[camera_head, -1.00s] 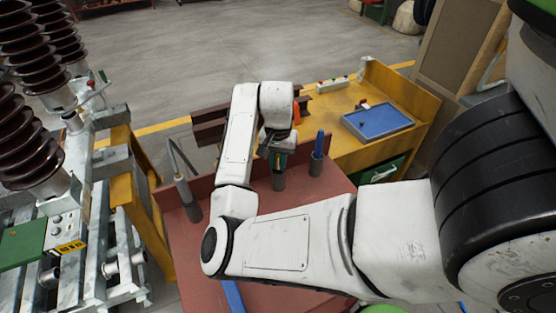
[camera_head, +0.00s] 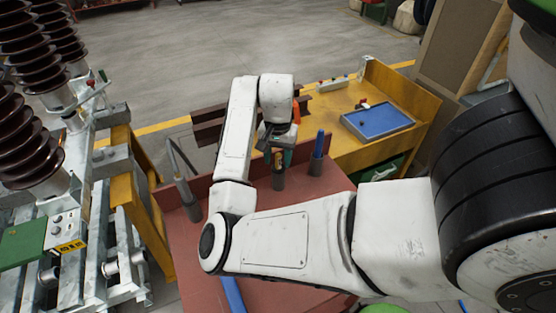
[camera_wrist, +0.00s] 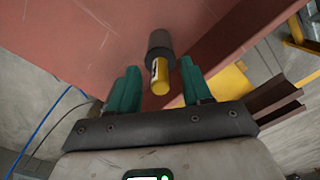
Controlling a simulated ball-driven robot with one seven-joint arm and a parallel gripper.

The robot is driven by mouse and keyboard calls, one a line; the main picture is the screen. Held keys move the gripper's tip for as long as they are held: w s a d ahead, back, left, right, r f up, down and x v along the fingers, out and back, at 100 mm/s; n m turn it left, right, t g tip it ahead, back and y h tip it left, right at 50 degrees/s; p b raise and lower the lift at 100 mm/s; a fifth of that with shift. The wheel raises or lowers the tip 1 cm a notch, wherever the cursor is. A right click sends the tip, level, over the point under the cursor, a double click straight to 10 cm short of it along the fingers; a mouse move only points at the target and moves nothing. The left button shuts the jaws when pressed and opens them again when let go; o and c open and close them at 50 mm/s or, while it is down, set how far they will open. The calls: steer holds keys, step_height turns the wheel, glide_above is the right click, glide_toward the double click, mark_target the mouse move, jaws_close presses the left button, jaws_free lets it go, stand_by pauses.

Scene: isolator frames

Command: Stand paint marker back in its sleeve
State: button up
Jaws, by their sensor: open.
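The paint marker (camera_wrist: 160,78), a short yellow cylinder with a dark-and-white band, stands in a dark grey sleeve (camera_wrist: 159,44) in the wrist view. In the head view the sleeve (camera_head: 278,180) stands on the red-brown bench, with the marker (camera_head: 279,160) showing above its mouth. My gripper (camera_wrist: 160,70) has its green fingers apart, one on each side of the marker, with gaps between. In the head view my gripper (camera_head: 276,146) is just above the sleeve, partly hidden by my wrist. The marker's lower part is hidden inside the sleeve.
A second sleeve (camera_head: 316,168) holding a blue item (camera_head: 320,143) stands close to the right. A third sleeve (camera_head: 190,208) with a grey rod stands left. A yellow bench (camera_head: 352,152) with a blue tray (camera_head: 377,122) lies beyond. Bare bench surface shows near the sleeves.

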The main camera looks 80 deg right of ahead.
step_height(320, 180, up, 9)
steer(key=shift+r+p, duration=0.1)
steer(key=shift+p, duration=0.65)
